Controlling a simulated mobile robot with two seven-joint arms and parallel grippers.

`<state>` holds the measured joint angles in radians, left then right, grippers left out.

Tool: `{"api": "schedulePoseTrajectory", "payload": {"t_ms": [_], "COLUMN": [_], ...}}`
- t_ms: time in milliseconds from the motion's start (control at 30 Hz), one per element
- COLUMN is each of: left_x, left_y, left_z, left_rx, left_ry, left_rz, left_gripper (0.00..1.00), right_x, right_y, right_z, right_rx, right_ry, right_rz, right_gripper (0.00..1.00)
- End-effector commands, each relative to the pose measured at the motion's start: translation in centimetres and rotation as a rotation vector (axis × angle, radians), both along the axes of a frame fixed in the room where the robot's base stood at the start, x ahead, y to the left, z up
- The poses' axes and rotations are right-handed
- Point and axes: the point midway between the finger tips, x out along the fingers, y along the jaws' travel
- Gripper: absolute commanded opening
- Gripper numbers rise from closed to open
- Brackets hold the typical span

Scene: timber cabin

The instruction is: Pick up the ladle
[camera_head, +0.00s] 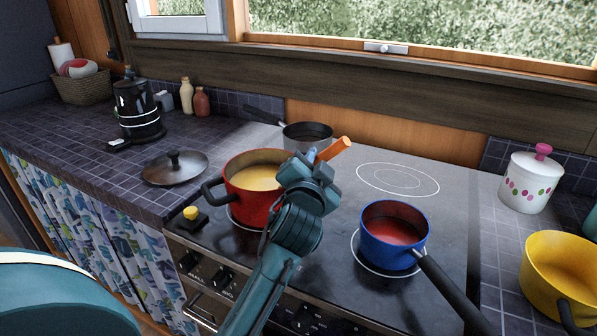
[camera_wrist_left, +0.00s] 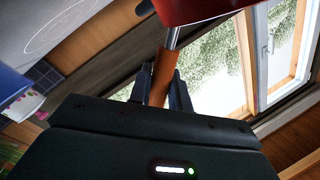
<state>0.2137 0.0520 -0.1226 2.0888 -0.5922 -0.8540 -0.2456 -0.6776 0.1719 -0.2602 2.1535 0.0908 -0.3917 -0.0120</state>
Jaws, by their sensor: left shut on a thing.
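The ladle has an orange handle (camera_head: 335,149), which sticks out up and right past my left gripper (camera_head: 312,160) in the head view. My left gripper is shut on this handle, above the right side of the red pot (camera_head: 236,205). In the left wrist view the orange handle (camera_wrist_left: 160,78) lies between the fingers (camera_wrist_left: 163,88), and a metal shaft (camera_wrist_left: 174,38) runs on to the red pot (camera_wrist_left: 195,10). The ladle's bowl is hidden. The red pot holds yellow soup (camera_head: 256,177). My right gripper is not in view.
A blue saucepan (camera_head: 392,245) with red contents stands to the right on the stove (camera_head: 340,230). A grey pan (camera_head: 307,136) is behind. A dark lid (camera_head: 175,166) and a kettle (camera_head: 138,108) are on the left counter. A yellow pot (camera_head: 545,290) and a dotted jar (camera_head: 526,182) are at right.

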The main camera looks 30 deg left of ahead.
Motion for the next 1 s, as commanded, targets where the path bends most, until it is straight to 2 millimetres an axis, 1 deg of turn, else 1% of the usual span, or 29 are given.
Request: {"api": "schedulePoseTrajectory", "payload": {"t_ms": [267, 700, 1000], "left_x": [0.0, 0.0, 0.0], "left_y": [0.0, 0.0, 0.0], "left_z": [1.5, 6.0, 8.5], "left_rx": [0.002, 0.001, 0.002], "left_ry": [-0.005, -0.006, -0.006], "left_rz": [0.0, 0.0, 0.0], "left_gripper": [0.0, 0.0, 0.0], "right_x": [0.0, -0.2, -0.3], "right_y": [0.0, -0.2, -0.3], "right_z": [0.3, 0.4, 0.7], "right_rx": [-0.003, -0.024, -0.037], "right_ry": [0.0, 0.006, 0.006], "right_rz": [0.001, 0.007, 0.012], "right_gripper": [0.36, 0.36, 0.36]}}
